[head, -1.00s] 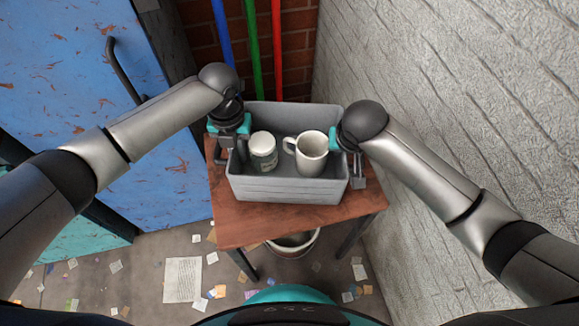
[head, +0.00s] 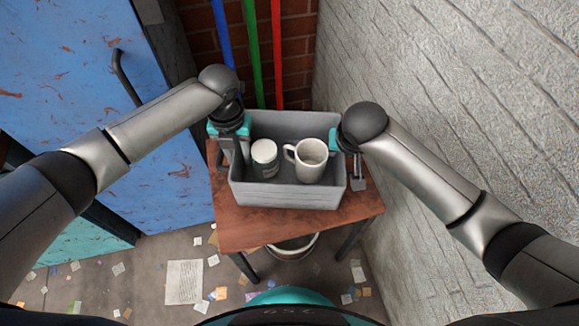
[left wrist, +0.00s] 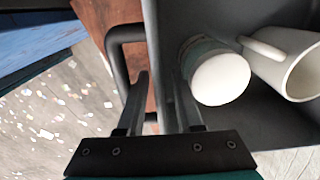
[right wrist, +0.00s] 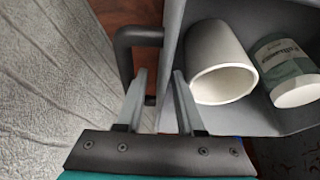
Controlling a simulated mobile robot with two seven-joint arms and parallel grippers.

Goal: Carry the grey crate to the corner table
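The grey crate (head: 290,194) stands upright on the wooden corner table (head: 250,228), between the door and the white wall. It holds a white mug (head: 311,162) and a white-topped cup or can with a printed label (head: 264,158). My left gripper (head: 230,150) is at the crate's left side; its fingers (left wrist: 165,105) are apart, by the wall and dark handle (left wrist: 112,50). My right gripper (head: 355,170) is at the right side; its fingers (right wrist: 160,100) are also apart, by the wall and handle (right wrist: 124,50). Neither appears to clamp the handle.
A rough white wall (head: 440,90) is close on the right. A blue door (head: 60,60) is on the left. Coloured pipes (head: 252,60) run behind the table. A round bin (head: 296,246) is under the table. Papers (head: 184,280) litter the floor.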

